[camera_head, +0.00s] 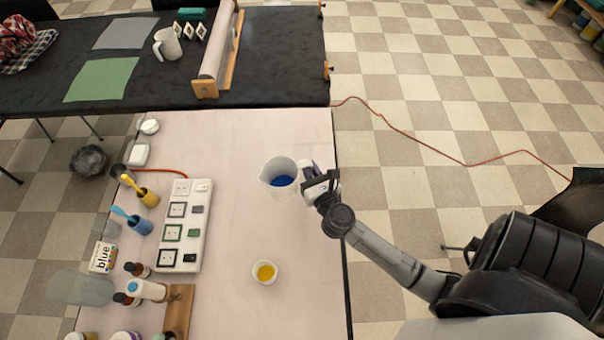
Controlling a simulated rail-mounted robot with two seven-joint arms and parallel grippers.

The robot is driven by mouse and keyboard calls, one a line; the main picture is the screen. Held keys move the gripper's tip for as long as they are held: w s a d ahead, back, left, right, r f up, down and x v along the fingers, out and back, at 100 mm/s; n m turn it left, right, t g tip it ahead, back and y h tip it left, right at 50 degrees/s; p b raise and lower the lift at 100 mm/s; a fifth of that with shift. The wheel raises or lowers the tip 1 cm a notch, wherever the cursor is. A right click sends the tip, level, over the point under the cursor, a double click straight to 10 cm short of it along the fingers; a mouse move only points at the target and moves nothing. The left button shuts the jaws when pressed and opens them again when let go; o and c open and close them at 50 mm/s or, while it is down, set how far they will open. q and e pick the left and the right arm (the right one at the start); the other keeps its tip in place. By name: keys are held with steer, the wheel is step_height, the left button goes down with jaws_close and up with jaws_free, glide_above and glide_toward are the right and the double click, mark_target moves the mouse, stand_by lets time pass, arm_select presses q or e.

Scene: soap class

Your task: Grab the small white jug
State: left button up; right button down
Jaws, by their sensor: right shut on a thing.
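The small white jug (279,174) is at the right side of the pale table, with a blue content visible inside through its open top. My right gripper (314,180) comes in from the lower right and is shut on the jug at its right side, where the handle would be; the fingers hide that part. The jug looks upright. I cannot tell whether its base touches the table. My left gripper is not in view.
A small white bowl with yellow content (264,272) stands nearer on the table. A larger white pitcher (168,44) stands on the black table. The pale table's middle is clear.

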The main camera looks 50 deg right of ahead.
steer(key=shift+s+d+r+p, duration=0.2)
steer(key=shift+d+r, duration=0.2)
steer(key=shift+d, duration=0.2)
steer(key=shift+s+d+r+p, duration=0.1)
steer(key=shift+d+r+p, duration=0.15)
steer(key=shift+d+r, duration=0.25)
steer(key=shift+s+d+r+p, duration=0.2)
steer(key=shift+d+r, duration=0.1)
steer(key=shift+d, duration=0.4)
